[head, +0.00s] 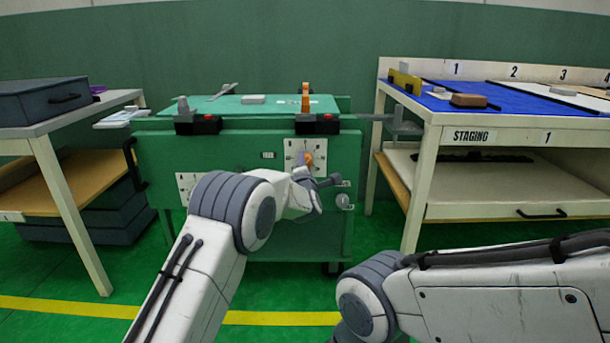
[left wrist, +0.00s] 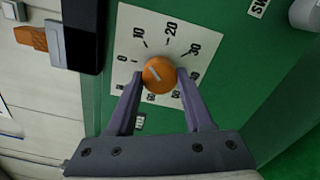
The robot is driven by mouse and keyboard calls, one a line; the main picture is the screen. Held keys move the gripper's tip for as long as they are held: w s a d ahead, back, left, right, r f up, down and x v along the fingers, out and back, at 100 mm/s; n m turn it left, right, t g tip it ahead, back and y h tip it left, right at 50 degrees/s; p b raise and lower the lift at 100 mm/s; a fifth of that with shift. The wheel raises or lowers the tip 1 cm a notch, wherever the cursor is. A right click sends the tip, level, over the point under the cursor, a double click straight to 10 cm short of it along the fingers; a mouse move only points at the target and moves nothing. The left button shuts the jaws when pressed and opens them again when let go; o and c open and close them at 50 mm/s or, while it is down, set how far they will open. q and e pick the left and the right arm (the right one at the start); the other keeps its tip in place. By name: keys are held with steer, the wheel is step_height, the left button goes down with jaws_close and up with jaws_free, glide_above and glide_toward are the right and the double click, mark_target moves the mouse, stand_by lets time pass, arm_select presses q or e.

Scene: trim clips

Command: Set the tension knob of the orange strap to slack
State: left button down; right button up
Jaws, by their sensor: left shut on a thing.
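The orange tension knob (head: 307,159) sits on a white dial plate (head: 291,147) on the front of the green cart, below the orange strap (head: 305,97). In the left wrist view, my left gripper (left wrist: 156,78) is shut on the orange knob (left wrist: 158,73), one finger on each side. A short pale mark runs slantwise across the knob's face; which end points is unclear. The dial (left wrist: 140,22) reads 0, 10, 20 and 30 around the knob; its lower numbers are partly hidden by the fingers. My right gripper is out of view; only its arm shows at lower right.
A second white dial plate (head: 186,185) is on the cart's left, partly behind my left arm. A grey strap (head: 183,105) stands above it. A round grey knob (head: 343,201) juts out at the cart's right. Tables (head: 63,129) flank the cart, the right marked STAGING (head: 474,136).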

arm_select(q)
steer(key=shift+f+n+b, duration=0.2)
steer(key=shift+n+b, duration=4.1)
steer(key=shift+b, duration=0.75)
steer(key=shift+c, duration=1.4)
jaws_free()
steer(key=shift+r, duration=0.1)
steer(key=s+p, duration=0.2)
steer(key=s, duration=0.8)
steer(key=shift+s, duration=0.25)
